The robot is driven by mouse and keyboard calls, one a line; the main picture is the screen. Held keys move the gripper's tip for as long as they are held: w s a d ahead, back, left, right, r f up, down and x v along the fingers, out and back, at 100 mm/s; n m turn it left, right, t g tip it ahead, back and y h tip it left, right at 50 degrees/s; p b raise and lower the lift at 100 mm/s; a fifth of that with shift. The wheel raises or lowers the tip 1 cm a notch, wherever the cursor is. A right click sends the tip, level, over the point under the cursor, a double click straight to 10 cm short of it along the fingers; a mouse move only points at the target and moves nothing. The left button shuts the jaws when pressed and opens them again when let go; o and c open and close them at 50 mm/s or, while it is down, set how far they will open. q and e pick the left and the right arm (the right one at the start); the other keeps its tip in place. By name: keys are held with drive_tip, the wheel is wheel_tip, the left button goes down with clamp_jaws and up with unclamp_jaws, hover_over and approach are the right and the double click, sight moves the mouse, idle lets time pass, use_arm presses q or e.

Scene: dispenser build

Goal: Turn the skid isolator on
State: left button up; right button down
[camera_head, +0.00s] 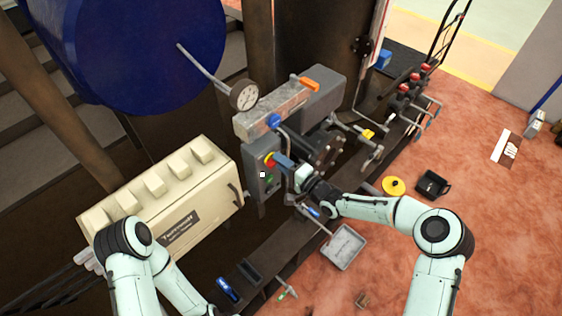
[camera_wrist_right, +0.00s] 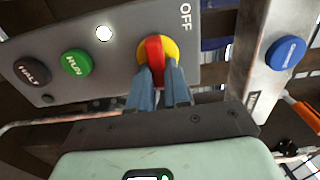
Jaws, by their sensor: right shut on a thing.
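The skid isolator is a red handle on a yellow disc (camera_wrist_right: 153,50) on a grey control panel (camera_wrist_right: 115,20), with OFF lettered beside it in the right wrist view. It also shows on the panel in the head view (camera_head: 269,158). My right gripper (camera_wrist_right: 160,75) has its blue-grey fingers closed on the red handle. In the head view the right gripper (camera_head: 284,161) reaches the panel from the right. Part of the handle is hidden by the fingers. The left arm shows at the lower left of the head view, but its gripper is not seen.
A green RUN button (camera_wrist_right: 76,63) and a black HALT button (camera_wrist_right: 32,71) sit on the same panel. A blue button (camera_wrist_right: 285,52) is on a neighbouring part. A cream cabinet (camera_head: 170,190) stands left of the panel, and a grey tray (camera_head: 344,248) lies below right.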

drive_tip(key=c, duration=1.1)
unclamp_jaws()
use_arm(q)
drive_tip(key=shift+f, duration=0.15)
use_arm(e)
drive_tip(key=v, duration=1.3)
drive_tip(key=shift+s+d, duration=0.15)
drive_tip(key=s+f+n+g+h+p, duration=0.1)
drive_tip(key=s+f+g+h, duration=0.3)
drive_tip(key=f, duration=0.5)
drive_tip(key=s+f+g+h+p, duration=0.2)
drive_tip(key=s+f, duration=0.5)
drive_tip(key=f, duration=0.2)
use_arm(q)
wheel_tip(320, 180, up, 6)
drive_tip(key=w+p, duration=0.2)
drive_tip(key=shift+w, duration=0.15)
use_arm(e)
drive_tip(key=s+f+n+g+h, duration=0.1)
drive_tip(key=s+f+g, duration=0.1)
drive_tip(key=s, duration=0.5)
drive_tip(key=s+d+f+n+g+h, duration=0.1)
drive_tip(key=s+f+g, duration=0.1)
drive_tip(key=s, duration=0.5)
drive_tip(key=s+d+f+n+g+h, duration=0.1)
drive_tip(key=s+f+n+g, duration=0.1)
drive_tip(key=s, duration=0.5)
drive_tip(key=shift+s+g, duration=0.1)
drive_tip(key=shift+g, duration=0.8)
